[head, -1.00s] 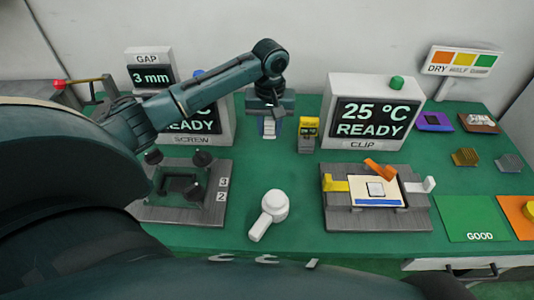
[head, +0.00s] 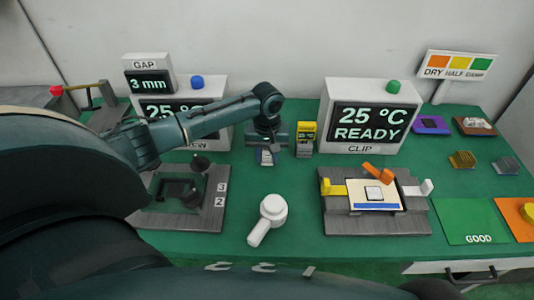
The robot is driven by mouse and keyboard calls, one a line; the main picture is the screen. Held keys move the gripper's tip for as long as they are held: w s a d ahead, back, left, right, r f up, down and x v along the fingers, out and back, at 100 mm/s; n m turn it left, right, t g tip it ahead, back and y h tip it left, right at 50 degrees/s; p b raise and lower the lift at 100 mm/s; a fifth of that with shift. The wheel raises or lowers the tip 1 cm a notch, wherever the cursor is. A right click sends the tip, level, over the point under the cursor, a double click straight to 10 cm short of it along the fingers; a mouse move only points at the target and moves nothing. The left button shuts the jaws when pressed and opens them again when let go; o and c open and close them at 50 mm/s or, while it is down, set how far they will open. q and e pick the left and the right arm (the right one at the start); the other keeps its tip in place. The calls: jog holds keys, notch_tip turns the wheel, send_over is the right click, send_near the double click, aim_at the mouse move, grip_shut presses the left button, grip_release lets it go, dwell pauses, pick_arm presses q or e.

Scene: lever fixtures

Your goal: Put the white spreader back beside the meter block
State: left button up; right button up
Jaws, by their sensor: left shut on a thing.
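My left gripper (head: 266,146) points down at the back middle of the green table, shut on a small pale flat piece. This piece looks like the white spreader (head: 265,158); its upper part is hidden between the fingers. The meter block (head: 305,141), small with a yellow top and dark front, stands upright just right of the gripper, with a narrow gap between them. I cannot tell whether the spreader touches the table. My right gripper is not in view.
A white round-headed tool (head: 268,218) lies at the front middle. The clip fixture (head: 376,222) stands right of it, the screw fixture (head: 210,213) left. The 25 °C clip display box (head: 372,92) stands behind. Green table is clear between the gripper and the white tool.

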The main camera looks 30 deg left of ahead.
pick_arm(q)
jog(key=o, duration=0.9)
notch_tip(320, 180, up, 12)
jog(key=shift+r, duration=0.15)
dwell(0.4)
